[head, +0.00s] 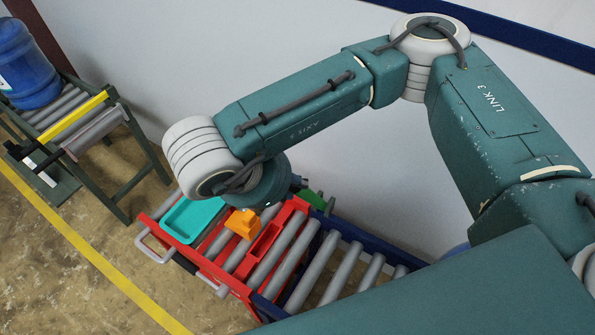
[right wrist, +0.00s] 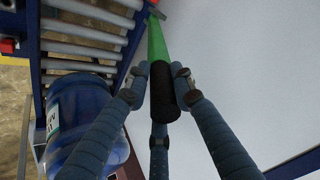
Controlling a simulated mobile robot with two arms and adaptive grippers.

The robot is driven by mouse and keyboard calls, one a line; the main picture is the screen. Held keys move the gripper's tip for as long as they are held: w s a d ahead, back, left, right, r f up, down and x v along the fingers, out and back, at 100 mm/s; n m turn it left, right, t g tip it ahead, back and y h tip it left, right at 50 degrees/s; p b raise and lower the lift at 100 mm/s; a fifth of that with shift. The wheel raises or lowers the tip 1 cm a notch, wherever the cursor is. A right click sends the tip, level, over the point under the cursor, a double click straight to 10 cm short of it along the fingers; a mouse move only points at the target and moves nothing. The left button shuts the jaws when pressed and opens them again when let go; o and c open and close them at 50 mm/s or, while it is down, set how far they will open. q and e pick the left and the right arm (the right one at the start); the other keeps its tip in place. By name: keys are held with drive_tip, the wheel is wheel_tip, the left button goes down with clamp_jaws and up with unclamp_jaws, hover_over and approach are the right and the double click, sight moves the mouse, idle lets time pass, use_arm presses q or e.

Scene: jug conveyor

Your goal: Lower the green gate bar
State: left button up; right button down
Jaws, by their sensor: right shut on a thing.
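The green gate bar (right wrist: 157,45) shows in the right wrist view, running from the conveyor frame's corner to a black grip (right wrist: 164,98) at its near end. My right gripper (right wrist: 161,78) is closed around the bar at this black end, with fingers on both sides. In the head view, only a short green piece of the bar (head: 312,198) shows beside my right wrist, at the conveyor's far side. My arm hides most of the gripper there. I cannot tell the bar's exact tilt. My left gripper is not in view.
A roller conveyor (head: 328,255) with blue rails lies below my arm. A red frame (head: 205,266) on it carries a teal tray (head: 186,219) and an orange piece (head: 243,223). A blue jug (head: 25,68) stands on a separate roller stand at left. Another jug (right wrist: 85,120) is near the fingers' left.

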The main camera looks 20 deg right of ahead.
drive_tip(key=shift+a, duration=0.1)
drive_tip(key=c, duration=1.5)
unclamp_jaws()
drive_tip(key=shift+s, duration=0.1)
drive_tip(key=shift+c, duration=0.2)
drive_tip(key=v, duration=1.2)
